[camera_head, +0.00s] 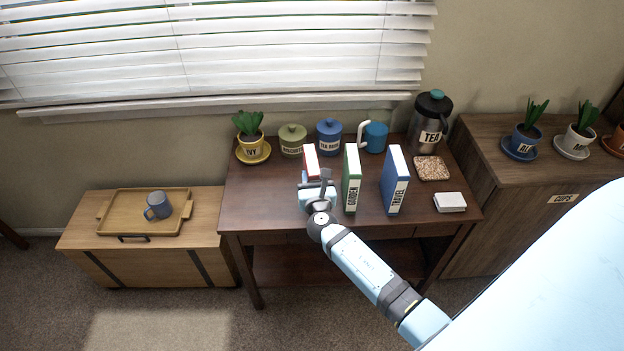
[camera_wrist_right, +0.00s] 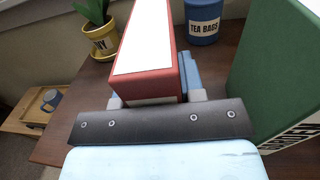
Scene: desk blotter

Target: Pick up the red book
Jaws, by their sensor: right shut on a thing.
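The red book (camera_head: 310,161) stands upright on the dark wooden table (camera_head: 265,200), left of a green book. Its white page edges face up. My right gripper (camera_head: 318,186) reaches it from the front. In the right wrist view the red book (camera_wrist_right: 150,50) sits between the two fingers of my right gripper (camera_wrist_right: 158,100), which is shut on it. The gripper hides the lower front of the book in the head view, so I cannot tell whether the book touches the table. My left gripper is not in view.
The green book (camera_head: 351,178) and a blue book (camera_head: 395,180) stand to the right. The table's left front is clear.

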